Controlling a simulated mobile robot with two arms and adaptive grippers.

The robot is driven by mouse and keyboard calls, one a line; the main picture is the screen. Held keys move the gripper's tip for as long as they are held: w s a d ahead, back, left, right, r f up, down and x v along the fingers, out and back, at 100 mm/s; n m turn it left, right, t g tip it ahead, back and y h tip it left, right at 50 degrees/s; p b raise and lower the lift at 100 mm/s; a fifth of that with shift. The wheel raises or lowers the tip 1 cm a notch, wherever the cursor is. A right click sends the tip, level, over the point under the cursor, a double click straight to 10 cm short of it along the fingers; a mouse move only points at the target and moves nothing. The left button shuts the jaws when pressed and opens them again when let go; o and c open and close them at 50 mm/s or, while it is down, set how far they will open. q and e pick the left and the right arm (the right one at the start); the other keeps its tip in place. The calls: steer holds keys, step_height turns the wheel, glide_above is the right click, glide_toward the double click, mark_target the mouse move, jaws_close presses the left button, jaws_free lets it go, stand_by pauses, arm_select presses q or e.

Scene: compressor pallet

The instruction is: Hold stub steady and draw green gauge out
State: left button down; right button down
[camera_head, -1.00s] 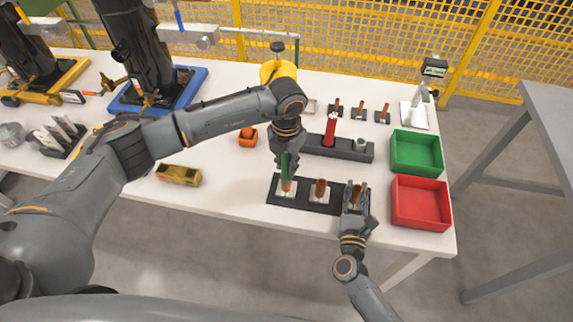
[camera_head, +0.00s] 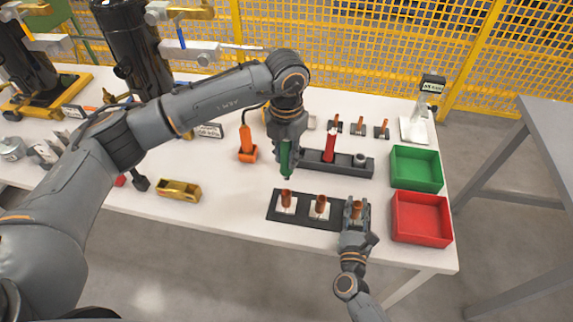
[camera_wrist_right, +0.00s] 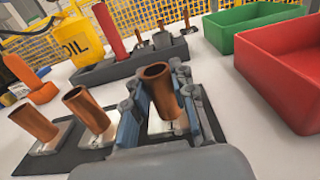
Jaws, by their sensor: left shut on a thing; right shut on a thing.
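My left gripper (camera_head: 287,140) is shut on the green gauge (camera_head: 286,160). The gauge hangs upright, its lower end above and apart from the leftmost copper stub (camera_head: 286,198). A second copper stub (camera_head: 320,205) stands in the middle of the black strip (camera_head: 272,210). My right gripper (camera_head: 356,208) is shut at the rightmost copper stub (camera_head: 357,208), its fingers on either side of the stub's base. In the right wrist view that open-topped stub (camera_wrist_right: 160,90) stands between the fingers, and the other two stubs stand free to the left.
A dark grey rack (camera_head: 312,165) holding a red gauge (camera_head: 330,146) lies behind the strip. A green bin (camera_head: 416,168) and a red bin (camera_head: 421,218) stand at the right.

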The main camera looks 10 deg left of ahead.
arm_select(q)
steer(key=shift+r, duration=0.25)
arm_select(e)
steer(key=c, duration=1)
jaws_free()
steer(key=shift+c, duration=0.2)
